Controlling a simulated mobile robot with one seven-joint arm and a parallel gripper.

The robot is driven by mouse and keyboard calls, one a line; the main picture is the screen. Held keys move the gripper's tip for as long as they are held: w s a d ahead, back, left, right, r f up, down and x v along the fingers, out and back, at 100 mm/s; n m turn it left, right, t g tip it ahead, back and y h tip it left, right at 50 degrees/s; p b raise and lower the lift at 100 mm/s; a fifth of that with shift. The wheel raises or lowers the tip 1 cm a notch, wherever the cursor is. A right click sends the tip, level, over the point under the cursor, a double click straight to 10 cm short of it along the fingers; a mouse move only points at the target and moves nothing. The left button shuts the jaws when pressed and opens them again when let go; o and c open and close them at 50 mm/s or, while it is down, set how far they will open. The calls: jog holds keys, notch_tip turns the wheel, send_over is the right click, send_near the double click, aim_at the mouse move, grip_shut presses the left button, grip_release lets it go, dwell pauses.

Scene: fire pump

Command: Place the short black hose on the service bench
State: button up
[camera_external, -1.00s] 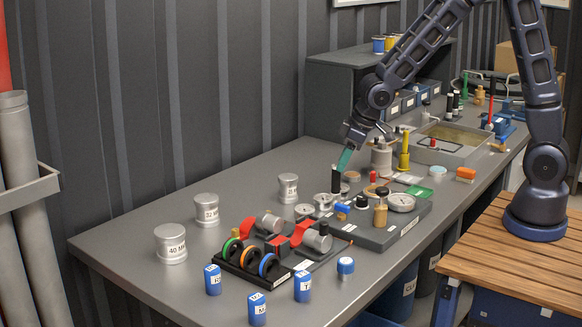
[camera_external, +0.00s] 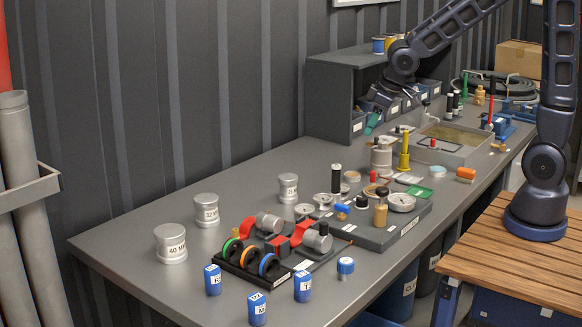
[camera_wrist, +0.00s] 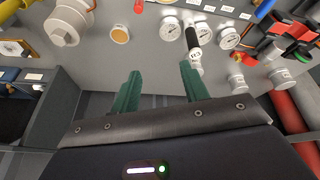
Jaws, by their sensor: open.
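The short black hose (camera_external: 336,179) stands upright on the service bench (camera_external: 240,180), among small round metal parts behind the grey block. It has a pale lower end. In the wrist view a black piece with a white labelled end (camera_wrist: 191,38), which looks like the same hose, lies beyond the fingers among the round gauges. My gripper (camera_external: 372,122) is up and behind the hose, near the shelf unit, clear of it. In the wrist view its two green fingers (camera_wrist: 159,72) are apart with nothing between them.
A grey block (camera_external: 385,232) carries gauges and a brass part. The shelf unit (camera_external: 335,95) is close behind my gripper. The bench's left middle is clear.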

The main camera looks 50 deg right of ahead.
jog(key=s+d+r+m, duration=0.1)
jog(key=s+d+r, duration=0.2)
jog(key=s+d, duration=0.3)
jog(key=s+d+r+m, duration=0.2)
jog(key=s+d+r, duration=0.2)
jog(key=s+d, duration=0.3)
jog(key=s+d+r+m+h, duration=0.1)
jog(key=s+d+r, duration=0.3)
jog(key=s+d, duration=0.3)
jog(key=shift+s+r, duration=0.2)
jog(key=shift+s, duration=0.75)
jog(key=shift+o, duration=0.4)
jog(key=shift+s+d, duration=0.2)
jog(key=shift+s, duration=0.1)
